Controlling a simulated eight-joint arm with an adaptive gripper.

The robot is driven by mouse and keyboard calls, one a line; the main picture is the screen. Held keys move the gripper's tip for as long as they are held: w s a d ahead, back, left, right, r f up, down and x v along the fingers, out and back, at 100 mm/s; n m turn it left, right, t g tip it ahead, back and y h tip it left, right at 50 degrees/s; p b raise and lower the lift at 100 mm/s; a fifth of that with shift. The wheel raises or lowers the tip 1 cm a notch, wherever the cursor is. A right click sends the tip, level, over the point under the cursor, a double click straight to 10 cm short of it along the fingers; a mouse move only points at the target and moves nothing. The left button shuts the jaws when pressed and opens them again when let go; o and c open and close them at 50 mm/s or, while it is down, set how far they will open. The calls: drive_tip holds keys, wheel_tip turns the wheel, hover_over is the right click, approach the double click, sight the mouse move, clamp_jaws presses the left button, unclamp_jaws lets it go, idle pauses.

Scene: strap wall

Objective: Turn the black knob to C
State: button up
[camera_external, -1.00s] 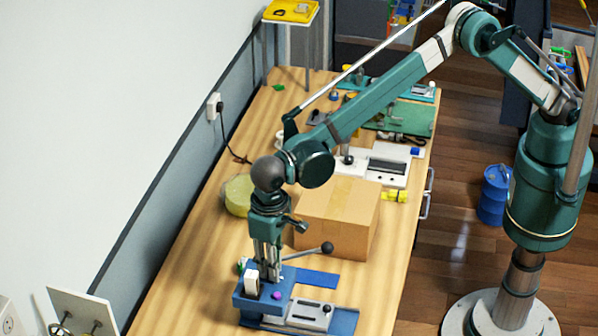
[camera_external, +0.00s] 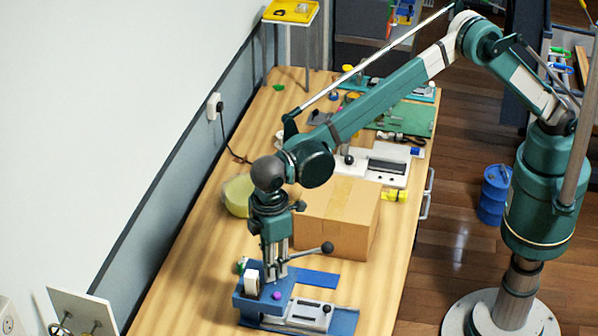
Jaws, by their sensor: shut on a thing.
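My gripper (camera_external: 274,276) points straight down at the blue fixture (camera_external: 315,278) near the front of the wooden bench. Its fingers are shut low over the fixture, at the place of the black knob. The knob is hidden by the fingers, and no letter C or pointer can be read at this size. Close by on the fixture are a white upright block (camera_external: 252,281), a purple button (camera_external: 277,295) and a small green part (camera_external: 242,265).
A lever with a dark ball end (camera_external: 327,248) sticks out right of my fingers. A cardboard box (camera_external: 335,220) stands just behind, with a yellow-green round thing (camera_external: 238,196) to its left. A white panel (camera_external: 304,313) lies in front. The bench's right front is clear.

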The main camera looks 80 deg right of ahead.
drive_tip(key=n+b, duration=0.1)
drive_tip(key=n, duration=0.3)
drive_tip(key=shift+n, duration=0.3)
drive_tip(key=n, duration=0.4)
drive_tip(key=shift+n+b, duration=0.3)
drive_tip(key=shift+n, duration=0.1)
drive_tip(key=o, duration=0.9)
drive_tip(key=shift+r, duration=0.15)
wheel_tip(320, 180, up, 12)
drive_tip(key=shift+f, duration=0.1)
idle(0.3)
